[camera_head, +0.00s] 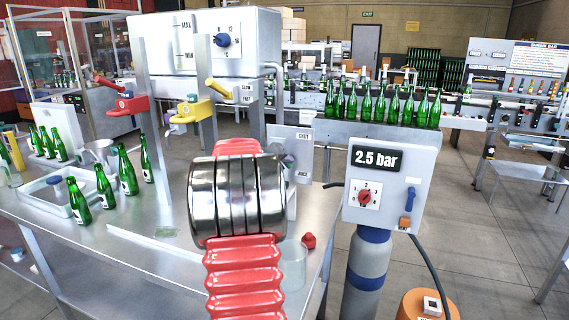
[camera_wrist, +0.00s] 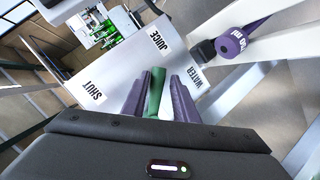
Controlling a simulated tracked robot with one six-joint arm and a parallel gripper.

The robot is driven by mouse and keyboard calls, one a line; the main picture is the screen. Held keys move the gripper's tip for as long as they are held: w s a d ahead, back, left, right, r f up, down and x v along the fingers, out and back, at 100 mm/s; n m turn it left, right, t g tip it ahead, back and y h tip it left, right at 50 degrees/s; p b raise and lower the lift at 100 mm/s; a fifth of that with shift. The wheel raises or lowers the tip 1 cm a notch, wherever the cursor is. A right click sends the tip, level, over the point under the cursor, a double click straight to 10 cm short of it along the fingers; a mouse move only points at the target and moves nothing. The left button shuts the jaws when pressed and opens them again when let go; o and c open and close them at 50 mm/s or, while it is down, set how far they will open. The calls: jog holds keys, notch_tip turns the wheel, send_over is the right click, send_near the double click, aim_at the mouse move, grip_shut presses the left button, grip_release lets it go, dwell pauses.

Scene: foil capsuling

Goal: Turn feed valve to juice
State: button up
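The feed valve's pale plate (camera_wrist: 95,60) fills the left and middle of the wrist view, with labels SHUT at lower left, JUICE at top and WATER at right. A green lever (camera_wrist: 155,92), which looks like the valve handle, stands between the two purple fingers of my gripper (camera_wrist: 159,98). The fingers are spread either side of it. The lever is close to the left finger, with a narrow gap to the right one; contact is unclear.
A purple knob-like part (camera_wrist: 240,42) with a volume label is near the plate. A pressure box (camera_head: 390,185) reading 2.5 bar stands right of my arm, above a grey cylinder (camera_head: 369,275). Green bottles (camera_head: 127,175) and a red tap (camera_head: 130,103) are at left.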

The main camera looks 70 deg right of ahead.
jog(key=shift+o, duration=0.8)
jog(key=shift+r, duration=0.1)
jog(key=v, duration=1.3)
jog(key=shift+a, duration=0.35)
